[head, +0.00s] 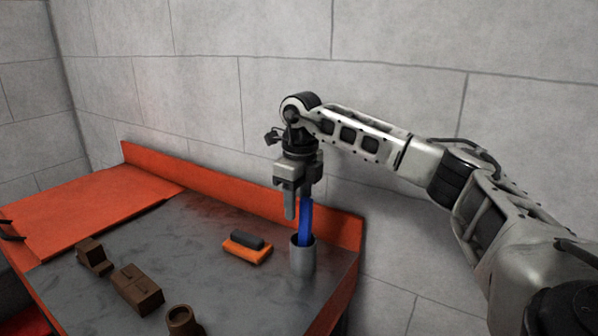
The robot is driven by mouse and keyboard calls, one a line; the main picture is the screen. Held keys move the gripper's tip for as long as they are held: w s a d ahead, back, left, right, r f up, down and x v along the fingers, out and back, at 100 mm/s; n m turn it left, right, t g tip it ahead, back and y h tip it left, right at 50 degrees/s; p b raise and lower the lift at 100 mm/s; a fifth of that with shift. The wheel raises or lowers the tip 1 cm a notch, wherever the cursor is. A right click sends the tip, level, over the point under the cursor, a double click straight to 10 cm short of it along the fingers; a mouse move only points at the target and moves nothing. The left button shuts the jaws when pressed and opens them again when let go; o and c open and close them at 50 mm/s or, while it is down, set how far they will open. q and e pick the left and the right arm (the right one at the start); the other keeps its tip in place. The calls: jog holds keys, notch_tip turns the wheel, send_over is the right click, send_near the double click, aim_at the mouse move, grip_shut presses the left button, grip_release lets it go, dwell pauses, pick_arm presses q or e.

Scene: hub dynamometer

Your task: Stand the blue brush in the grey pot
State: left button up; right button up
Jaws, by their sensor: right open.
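The blue brush (306,221) stands nearly upright in the grey pot (302,259), leaning slightly. Its lower end is hidden inside the pot. The pot stands on the grey bench top near the right end. My right gripper (297,205) is directly above the pot, pointing down, with its jaws open. One finger hangs just left of the brush; the brush's top is close to the other finger, and I cannot tell whether they touch. My left gripper is not in view.
An orange block with a dark top (246,246) lies left of the pot. Several brown wooden pieces (138,289) lie at the front left of the bench (205,225). An orange raised edge (240,190) runs along the back, before a grey wall. Bare bench lies between these things.

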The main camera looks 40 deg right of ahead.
notch_tip(320, 180, up, 15)
jog(key=p, duration=0.1)
jog(key=shift+s, duration=0.3)
dwell(0.5)
jog(key=shift+f, duration=0.1)
